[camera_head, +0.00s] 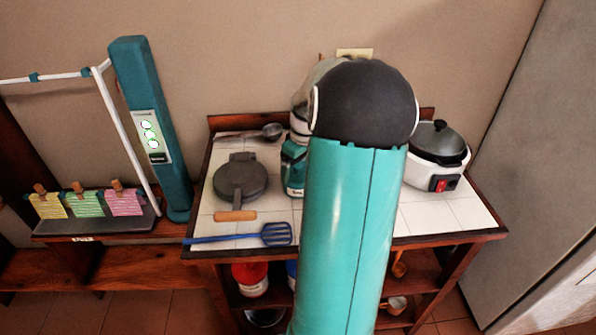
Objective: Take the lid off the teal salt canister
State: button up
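A teal canister (292,174) with a pale label low on its front stands on the white-tiled table top. My large teal arm link, with its dark rounded joint, rises in front and covers its right side. The top of the canister is hard to make out, and I cannot tell how its lid sits. A pale, rounded form shows just above it, partly behind my arm; I cannot tell what it is. My gripper's fingers do not show; my arm blocks that part of the view.
A dark round pan (240,181) with a wooden handle and a blue slotted spatula (276,234) lie left of the canister. A white cooker (436,172) with a dark lid stands right. A grey fridge side (530,150) bounds the right.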

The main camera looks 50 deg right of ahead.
jog(key=shift+c, duration=0.7)
jog(key=shift+r, duration=0.15)
